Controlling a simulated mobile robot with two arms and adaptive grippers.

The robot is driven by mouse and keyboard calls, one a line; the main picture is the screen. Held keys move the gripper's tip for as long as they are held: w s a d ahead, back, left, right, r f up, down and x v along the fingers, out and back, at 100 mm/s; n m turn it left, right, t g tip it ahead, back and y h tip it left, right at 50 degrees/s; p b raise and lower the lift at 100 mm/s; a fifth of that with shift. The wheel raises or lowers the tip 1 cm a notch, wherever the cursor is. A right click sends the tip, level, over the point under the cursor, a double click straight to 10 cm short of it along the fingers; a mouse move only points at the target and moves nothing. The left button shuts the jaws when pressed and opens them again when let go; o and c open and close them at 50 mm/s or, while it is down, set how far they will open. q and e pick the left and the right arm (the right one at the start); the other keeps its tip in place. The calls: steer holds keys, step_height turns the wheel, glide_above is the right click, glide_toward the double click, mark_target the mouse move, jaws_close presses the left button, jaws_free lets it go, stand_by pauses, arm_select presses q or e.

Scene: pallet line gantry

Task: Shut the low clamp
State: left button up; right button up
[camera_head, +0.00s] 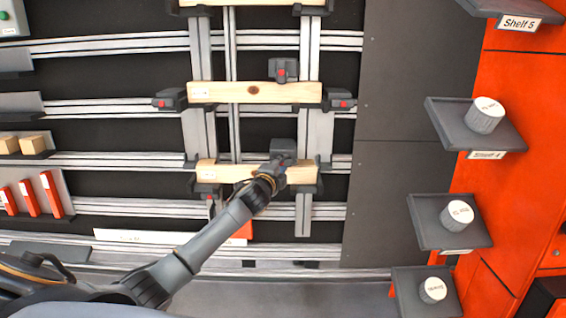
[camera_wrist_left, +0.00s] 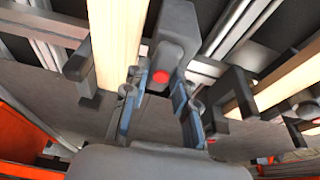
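The low clamp (camera_head: 283,146) is a dark grey block at the upper edge of the lowest wooden plank (camera_head: 225,172), near the plank's right end. My left gripper (camera_head: 279,163) is at it, and the wrist hides part of clamp and plank. In the left wrist view the clamp (camera_wrist_left: 178,30) shows a red button at its near end, beside the pale plank (camera_wrist_left: 117,40). The fingers of my left gripper (camera_wrist_left: 160,85) are apart, one on each side of the red button. I cannot tell whether they touch the clamp. My right gripper is out of view.
A middle plank (camera_head: 252,91) carries another clamp (camera_head: 285,69) with a red mark; dark holders grip its ends. Metal rails cross the black wall. Shelves with round white-topped pieces (camera_head: 485,115) stand at right. Red pieces (camera_head: 28,197) and wooden blocks (camera_head: 32,144) sit at left.

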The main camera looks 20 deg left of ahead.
arm_select(q)
jaws_close()
steer(key=m+g+p, duration=0.1)
steer(key=m+p, duration=0.3)
steer(key=m+g+p, duration=0.1)
steer(key=m+p, duration=0.2)
steer(key=p, duration=0.2)
steer(key=shift+m+y, duration=0.3)
steer(key=shift+m, duration=0.1)
